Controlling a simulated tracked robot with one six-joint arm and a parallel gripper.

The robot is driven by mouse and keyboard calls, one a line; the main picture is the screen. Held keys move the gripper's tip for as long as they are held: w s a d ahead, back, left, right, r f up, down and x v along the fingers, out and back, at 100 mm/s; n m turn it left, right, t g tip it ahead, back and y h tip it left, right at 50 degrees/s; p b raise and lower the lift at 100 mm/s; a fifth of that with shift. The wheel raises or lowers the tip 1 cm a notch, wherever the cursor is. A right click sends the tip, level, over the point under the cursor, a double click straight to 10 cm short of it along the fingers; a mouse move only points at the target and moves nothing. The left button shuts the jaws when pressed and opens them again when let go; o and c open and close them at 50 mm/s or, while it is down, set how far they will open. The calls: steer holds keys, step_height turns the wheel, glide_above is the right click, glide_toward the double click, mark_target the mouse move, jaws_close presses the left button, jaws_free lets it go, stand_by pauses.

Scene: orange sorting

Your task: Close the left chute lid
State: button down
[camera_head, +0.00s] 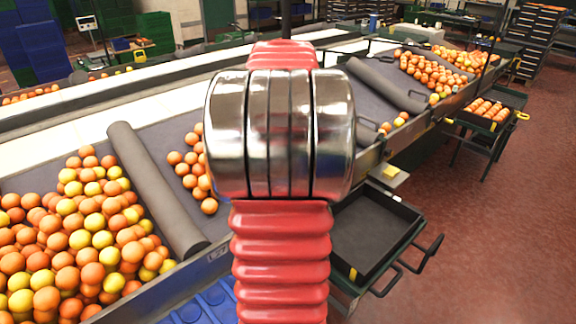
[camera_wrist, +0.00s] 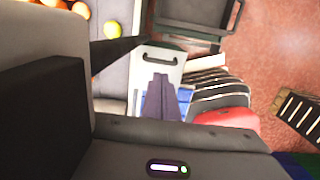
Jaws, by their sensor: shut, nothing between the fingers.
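A pale panel with a dark handle (camera_wrist: 143,75) shows in the wrist view just beyond my fingertips; it may be the left chute lid, but I cannot tell for sure whether it is open or closed. My gripper (camera_wrist: 160,78) is shut and empty, its dark tapered fingers pointing up the picture and overlapping the panel's lower part. I cannot tell whether they touch it. In the head view my red and metal arm covers the middle, and the gripper is hidden behind it. No lid can be made out clearly there.
A black tray with handles (camera_head: 365,235) stands right of my arm; a dark tray (camera_wrist: 195,14) shows at the wrist view's top. Oranges (camera_head: 75,235) lie on the sloping belt at left, beside a grey roller (camera_head: 155,190). Red floor (camera_head: 480,240) is open at right.

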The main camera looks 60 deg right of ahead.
steer(key=shift+a, duration=0.1)
steer(key=w+a+r+m+t, duration=0.15)
steer(key=w+a, duration=0.25)
steer(key=a, duration=0.4)
steer(key=w+a+r+m+h, duration=0.1)
steer(key=w+a+m, duration=0.2)
steer(key=a, duration=0.5)
steer(key=w+a+r+m+t, duration=0.15)
steer(key=w+a, duration=0.25)
steer(key=a, duration=0.4)
steer(key=s+a+f+m+t, duration=0.1)
steer(key=s+a+f+m, duration=0.1)
steer(key=a, duration=0.9)
steer(key=s+a+f+m+t+y, duration=0.1)
steer(key=a+m, duration=0.4)
steer(key=a, duration=0.6)
steer(key=shift+s+a+f+m+t, duration=0.3)
steer(key=shift+s+a+f, duration=0.05)
steer(key=shift+s+f, duration=0.55)
steer(key=shift+w+a, duration=0.1)
